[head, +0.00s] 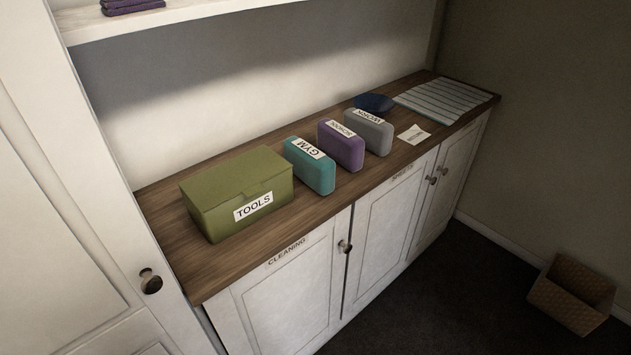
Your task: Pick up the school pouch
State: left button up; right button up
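A purple pouch (341,147) stands on the wooden counter between two others. Its white label is small and seems to read SCHOOL. A teal pouch (311,168) labelled GYM stands to its left. A grey pouch (372,134) stands to its right, and its small label is hard to read. The three stand apart in a row. Neither of my grippers shows in the head view.
A green TOOLS box (236,193) sits left on the counter (186,257). A dark blue bowl (374,103), a striped cloth (442,100) and a white note (413,134) lie to the right. White cabinets are below, a shelf (170,14) above. A basket (571,296) is on the floor.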

aim_at(344, 146)
jog(key=i+l, duration=0.1)
jog(key=i, duration=0.75)
jog(key=l+z, duration=0.05)
jog(key=l, duration=0.05)
